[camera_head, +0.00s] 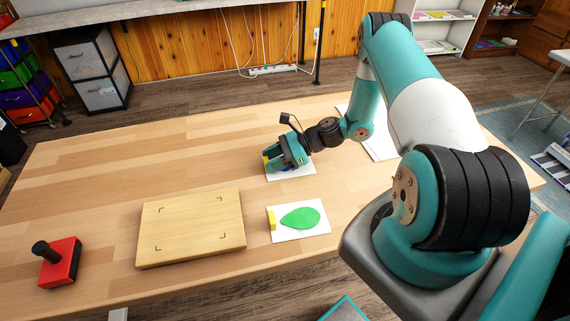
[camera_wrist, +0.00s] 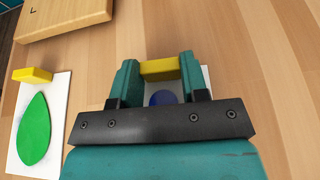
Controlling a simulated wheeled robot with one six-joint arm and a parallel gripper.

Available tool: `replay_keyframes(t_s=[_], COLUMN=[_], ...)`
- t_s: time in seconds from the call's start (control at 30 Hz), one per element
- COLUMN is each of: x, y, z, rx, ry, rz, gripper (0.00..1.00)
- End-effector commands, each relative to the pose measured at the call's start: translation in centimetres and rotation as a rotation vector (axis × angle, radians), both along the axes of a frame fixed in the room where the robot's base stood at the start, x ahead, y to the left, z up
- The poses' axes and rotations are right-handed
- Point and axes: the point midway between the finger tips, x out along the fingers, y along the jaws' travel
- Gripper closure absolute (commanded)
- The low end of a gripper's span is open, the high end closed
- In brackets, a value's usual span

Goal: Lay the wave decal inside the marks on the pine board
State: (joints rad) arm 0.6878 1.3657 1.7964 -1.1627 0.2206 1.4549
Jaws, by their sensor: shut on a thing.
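The pine board (camera_head: 191,226) lies on the table left of centre, with dark corner marks on its top. Its near corner with one mark also shows at the top left of the wrist view (camera_wrist: 65,17). My gripper (camera_wrist: 160,70) is shut on a yellow tab (camera_wrist: 159,69) at the edge of a white sheet (camera_head: 291,175). A blue shape (camera_wrist: 163,98), partly hidden between my fingers, shows on this sheet; I cannot make out whether it is a wave. In the head view my gripper (camera_head: 271,164) is low over the table, behind and right of the board.
A white sheet (camera_head: 314,234) with a green leaf-shaped decal (camera_head: 300,217) and a yellow tab (camera_head: 271,220) lies right of the board. A red block with a black knob (camera_head: 61,263) stands at the left. More white paper lies behind my arm. The table's back left is clear.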

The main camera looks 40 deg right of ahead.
Motion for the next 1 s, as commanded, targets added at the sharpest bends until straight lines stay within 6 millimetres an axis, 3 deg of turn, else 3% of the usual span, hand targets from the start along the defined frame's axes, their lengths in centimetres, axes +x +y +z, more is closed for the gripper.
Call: replay_keyframes(t_s=[0.33, 1.0], x=[0.0, 0.0], y=[0.0, 0.0], z=[0.3, 3.9], rx=[0.0, 0.0], ry=[0.0, 0.0], rz=[0.0, 0.0], gripper=[1.0, 1.0])
